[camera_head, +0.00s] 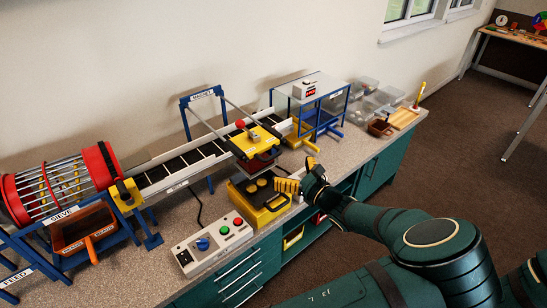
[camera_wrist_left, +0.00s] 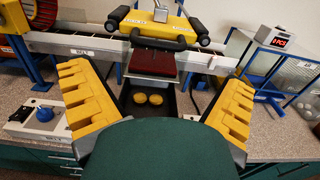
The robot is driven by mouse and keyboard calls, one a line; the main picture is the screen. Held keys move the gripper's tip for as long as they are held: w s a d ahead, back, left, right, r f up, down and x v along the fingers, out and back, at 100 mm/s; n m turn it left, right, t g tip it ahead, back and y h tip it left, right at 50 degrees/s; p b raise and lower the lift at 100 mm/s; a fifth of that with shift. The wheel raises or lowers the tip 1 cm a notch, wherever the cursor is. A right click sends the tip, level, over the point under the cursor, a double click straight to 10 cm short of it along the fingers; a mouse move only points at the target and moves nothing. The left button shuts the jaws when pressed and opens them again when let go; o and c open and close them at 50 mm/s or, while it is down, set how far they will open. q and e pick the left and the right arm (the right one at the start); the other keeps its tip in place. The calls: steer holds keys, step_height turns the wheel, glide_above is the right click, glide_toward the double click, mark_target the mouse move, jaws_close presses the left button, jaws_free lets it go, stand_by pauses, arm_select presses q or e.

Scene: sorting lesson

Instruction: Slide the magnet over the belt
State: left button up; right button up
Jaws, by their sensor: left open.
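The magnet (camera_head: 258,139) is a yellow carriage with a red knob on top and a dark red block below. It sits toward the near end of its two slanting rails, at the front side of the dark belt (camera_head: 185,165). In the left wrist view the magnet (camera_wrist_left: 160,28) is straight ahead, its red block hanging in front of the belt's pale side rail. My left gripper (camera_head: 299,175) is open and empty, in front of and below the magnet, apart from it. Its two yellow fingers (camera_wrist_left: 158,78) show at both sides of the wrist view. My right gripper is not in view.
A yellow-edged dark tray (camera_head: 261,208) with round yellow pieces stands under the magnet. A control box (camera_head: 214,246) with a blue knob and buttons is front left. The red sieve drum (camera_head: 60,188) is at left; a blue-framed stand (camera_head: 318,107) and clear bins are right.

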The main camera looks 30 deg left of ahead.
mark_target(273, 156)
arm_select(q)
steer(key=x, duration=0.7)
steer(key=shift+w+a+b, duration=0.15)
steer(key=shift+a+b, duration=0.15)
steer(key=shift+a, duration=0.1)
steer(key=c, duration=1.2)
steer(key=shift+a, duration=0.1)
steer(key=shift+c, duration=0.2)
